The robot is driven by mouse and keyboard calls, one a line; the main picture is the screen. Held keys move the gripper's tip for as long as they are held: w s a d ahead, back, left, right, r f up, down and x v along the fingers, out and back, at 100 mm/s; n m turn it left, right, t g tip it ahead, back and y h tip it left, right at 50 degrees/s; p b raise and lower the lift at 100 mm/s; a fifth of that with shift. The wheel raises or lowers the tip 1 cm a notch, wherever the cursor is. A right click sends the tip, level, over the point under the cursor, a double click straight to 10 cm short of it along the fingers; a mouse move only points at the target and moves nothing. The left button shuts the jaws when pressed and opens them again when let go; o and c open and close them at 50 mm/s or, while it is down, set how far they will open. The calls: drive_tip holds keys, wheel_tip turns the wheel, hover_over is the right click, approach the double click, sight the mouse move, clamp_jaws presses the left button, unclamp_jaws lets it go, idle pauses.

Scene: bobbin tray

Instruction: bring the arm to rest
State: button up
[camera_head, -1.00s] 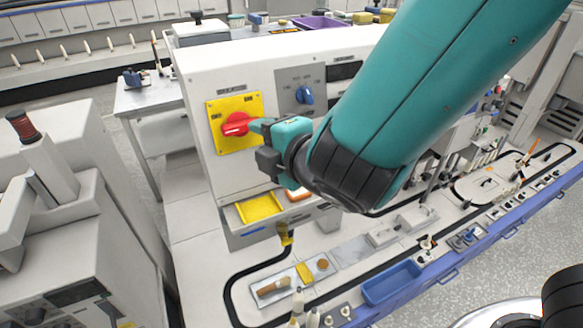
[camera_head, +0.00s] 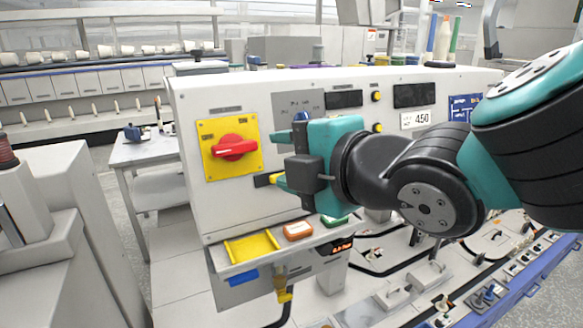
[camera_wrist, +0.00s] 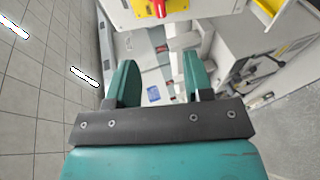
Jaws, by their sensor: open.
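My gripper (camera_head: 275,180) is teal and black and stands in front of the white machine panel in the head view. Its fingers point left, below and right of the red rotary switch (camera_head: 235,147), and do not touch it. The red handle lies roughly level on a yellow plate (camera_head: 212,168). In the wrist view my gripper (camera_wrist: 160,80) shows two teal fingers apart with nothing between them. The red switch (camera_wrist: 158,8) is cut off at the top edge there. My arm reaches in from the right and hides part of the panel.
A blue knob (camera_head: 301,117) sits behind the top of my gripper. A yellow tray (camera_head: 250,247) and an orange-brown block (camera_head: 298,230) stand on the ledge below the panel. A grey-white machine (camera_head: 50,250) is at the left. A side table (camera_head: 140,150) stands behind.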

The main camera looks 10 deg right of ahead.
drive_tip(key=shift+s, duration=0.1)
drive_tip(key=s+d+f+m+g+h, duration=0.1)
drive_tip(key=s+d+f+m+g, duration=0.3)
drive_tip(key=m, duration=0.4)
drive_tip(key=s+d+f+m+g+h, duration=0.2)
drive_tip(key=s+d+f+m+g, duration=0.2)
drive_tip(key=s+f+m+g, duration=0.2)
drive_tip(key=s+m+g, duration=0.2)
drive_tip(key=s+g, duration=0.1)
drive_tip(key=shift+f+m, duration=0.15)
drive_tip(key=shift+m, duration=0.15)
